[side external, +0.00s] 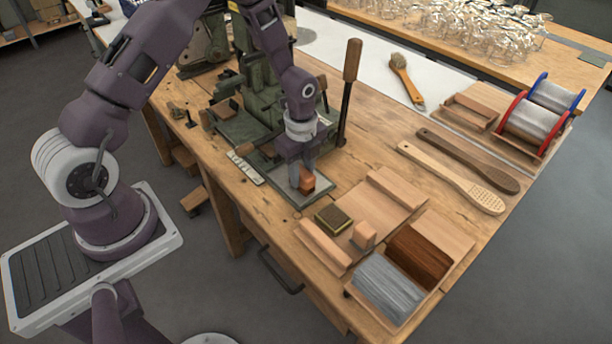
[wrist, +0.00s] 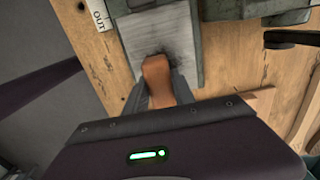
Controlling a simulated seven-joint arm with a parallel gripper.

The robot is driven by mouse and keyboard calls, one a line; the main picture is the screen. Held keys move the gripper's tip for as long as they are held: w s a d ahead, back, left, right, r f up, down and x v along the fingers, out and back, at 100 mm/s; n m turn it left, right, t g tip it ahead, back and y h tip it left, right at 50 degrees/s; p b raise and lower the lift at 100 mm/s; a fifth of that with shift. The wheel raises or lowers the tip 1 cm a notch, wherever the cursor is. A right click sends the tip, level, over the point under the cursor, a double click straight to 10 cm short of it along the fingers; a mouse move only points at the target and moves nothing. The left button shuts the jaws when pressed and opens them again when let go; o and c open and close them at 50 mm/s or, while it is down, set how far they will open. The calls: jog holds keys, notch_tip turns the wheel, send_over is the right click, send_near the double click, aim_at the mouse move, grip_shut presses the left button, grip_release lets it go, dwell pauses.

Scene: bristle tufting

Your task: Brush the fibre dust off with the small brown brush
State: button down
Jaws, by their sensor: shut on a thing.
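My gripper (side external: 301,174) is shut on the small brown brush (side external: 308,181) and holds it low over the grey metal plate (side external: 318,196) at the front of the green machine. In the wrist view the brush (wrist: 157,76) sits between the fingers of my gripper (wrist: 160,98), with its far end over the plate (wrist: 150,32). Dark, fine fibre dust (wrist: 178,50) shows on the plate just beyond the brush. The brush's bristles are hidden, and I cannot tell whether they touch the plate.
The green machine (side external: 262,100) with its upright wooden-handled lever (side external: 352,62) stands close behind. To the right are a wooden tray of fibres (side external: 388,288), a small block (side external: 333,217), two brush bodies (side external: 450,177) and wire spools (side external: 533,120). A label marked OUT (wrist: 98,15) lies beside the plate.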

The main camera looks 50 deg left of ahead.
jog(key=shift+a, duration=2.4)
jog(key=shift+w+a, duration=0.1)
jog(key=shift+w, duration=0.5)
jog(key=shift+w+d, duration=0.2)
jog(key=shift+d, duration=3.45)
jog(key=shift+a, duration=3.45)
jog(key=shift+a+r, duration=0.15)
jog(key=shift+a, duration=0.1)
notch_tip(320, 180, up, 8)
jog(key=shift+d, duration=0.15)
